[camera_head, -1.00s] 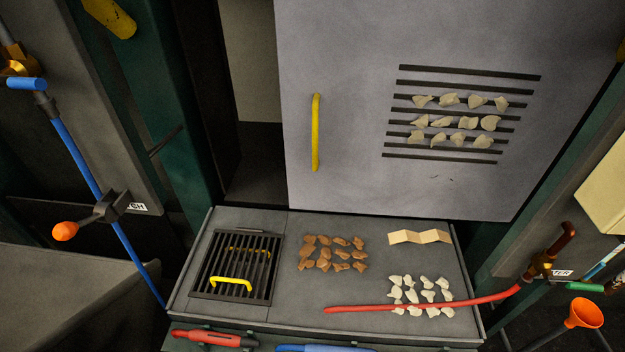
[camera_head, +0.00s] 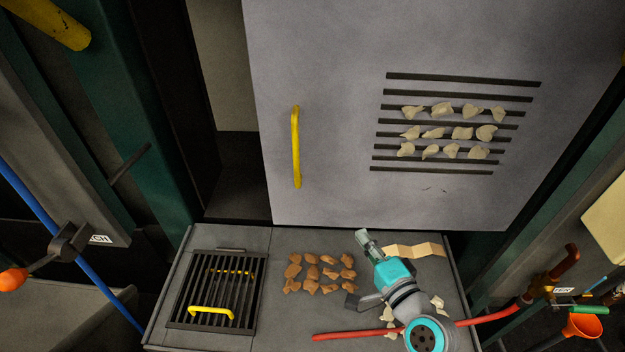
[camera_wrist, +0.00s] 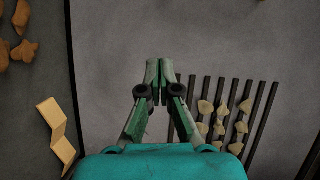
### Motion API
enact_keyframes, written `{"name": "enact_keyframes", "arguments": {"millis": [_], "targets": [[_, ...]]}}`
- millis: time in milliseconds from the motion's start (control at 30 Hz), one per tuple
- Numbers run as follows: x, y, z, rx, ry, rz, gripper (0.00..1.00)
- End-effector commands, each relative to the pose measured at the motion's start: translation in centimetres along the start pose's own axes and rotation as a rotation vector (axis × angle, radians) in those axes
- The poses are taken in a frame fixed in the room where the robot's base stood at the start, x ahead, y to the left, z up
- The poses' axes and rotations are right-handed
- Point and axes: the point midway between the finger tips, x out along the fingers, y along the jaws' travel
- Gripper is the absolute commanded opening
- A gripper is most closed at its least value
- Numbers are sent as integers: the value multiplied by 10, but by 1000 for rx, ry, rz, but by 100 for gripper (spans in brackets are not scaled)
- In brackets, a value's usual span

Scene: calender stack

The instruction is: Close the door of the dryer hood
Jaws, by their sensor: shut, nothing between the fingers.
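The dryer hood door (camera_head: 340,120) is a large grey panel with a yellow vertical handle (camera_head: 296,146) near its left edge and dark slots at its right. It stands open, with a gap showing the hood's interior (camera_head: 222,70) to its left. My gripper (camera_head: 362,238) is below the door's lower edge in the head view, right of and lower than the handle. Its fingertips are together, with nothing between them. In the wrist view, my gripper (camera_wrist: 159,62) shows against the grey door panel (camera_wrist: 120,60), its slots at the right; whether it touches the panel I cannot tell.
The grey bench (camera_head: 282,330) below holds a black grate (camera_head: 215,290) with yellow handles, brown lumps (camera_head: 318,272), a folded tan strip (camera_head: 418,250) and a red hose (camera_head: 345,335). Pale pieces (camera_head: 452,133) show against the door slots. A blue pipe (camera_head: 60,240) stands left.

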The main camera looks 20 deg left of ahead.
Motion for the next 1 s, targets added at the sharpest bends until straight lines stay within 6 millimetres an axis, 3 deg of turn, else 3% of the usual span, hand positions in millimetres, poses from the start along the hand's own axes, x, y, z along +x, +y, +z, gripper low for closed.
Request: {"name": "enact_keyframes", "arguments": {"millis": [100, 300, 533, 1000], "targets": [[24, -32, 3, 45, -70, -37, 0], [41, -56, 8, 84, -132, -59, 0], [62, -59, 12, 89, -139, -62, 0], [145, -65, 26, 87, -139, -61, 0]]}}
